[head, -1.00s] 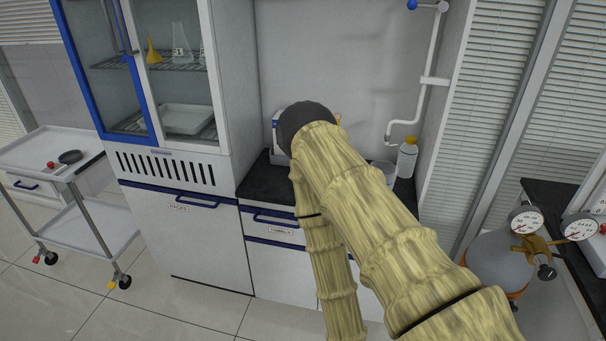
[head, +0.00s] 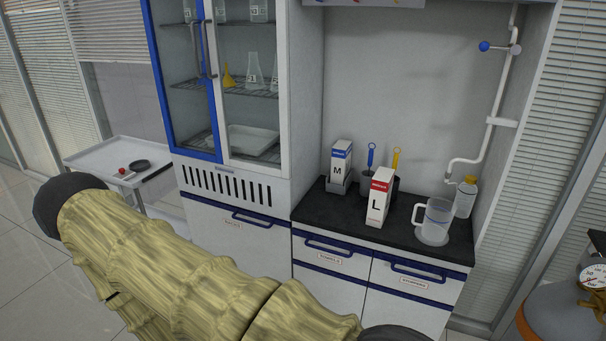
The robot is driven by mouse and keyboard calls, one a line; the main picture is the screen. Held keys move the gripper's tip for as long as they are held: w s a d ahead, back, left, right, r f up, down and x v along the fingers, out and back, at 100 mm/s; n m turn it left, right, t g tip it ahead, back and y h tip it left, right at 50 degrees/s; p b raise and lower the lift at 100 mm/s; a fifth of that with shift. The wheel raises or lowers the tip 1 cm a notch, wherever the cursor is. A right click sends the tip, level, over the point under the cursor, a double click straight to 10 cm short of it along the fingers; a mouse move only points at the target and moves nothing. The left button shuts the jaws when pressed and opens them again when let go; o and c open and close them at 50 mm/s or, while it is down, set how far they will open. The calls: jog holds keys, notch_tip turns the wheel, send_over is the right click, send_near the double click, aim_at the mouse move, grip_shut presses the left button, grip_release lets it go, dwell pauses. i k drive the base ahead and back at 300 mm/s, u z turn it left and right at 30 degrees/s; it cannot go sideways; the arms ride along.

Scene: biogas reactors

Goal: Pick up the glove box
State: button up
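Two upright white boxes that look like glove boxes stand on a black countertop (head: 330,208). One box (head: 342,158) has a blue band and the letter M, at the back left of the counter; its lower part seems to sit in a grey holder. The other box (head: 379,200) has a red top and the letter L, nearer the front edge. Nothing is touching them from my side. My arm, in a yellowish sleeve, crosses the lower left, away from the counter. My gripper is out of view.
Right of the L box stand a clear jug (head: 434,222) and a bottle with a yellow cap (head: 465,197). Blue (head: 371,155) and yellow (head: 396,159) handled tools stand behind the L box. A glass cabinet (head: 235,90) adjoins the counter's left; a white trolley (head: 110,152) is farther left.

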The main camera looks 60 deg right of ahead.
aim_at(381, 182)
jog(key=u, duration=0.5)
jog(key=k, duration=1)
jog(key=z, duration=1.9)
jog(key=i, duration=0.1)
jog(key=u, duration=0.15)
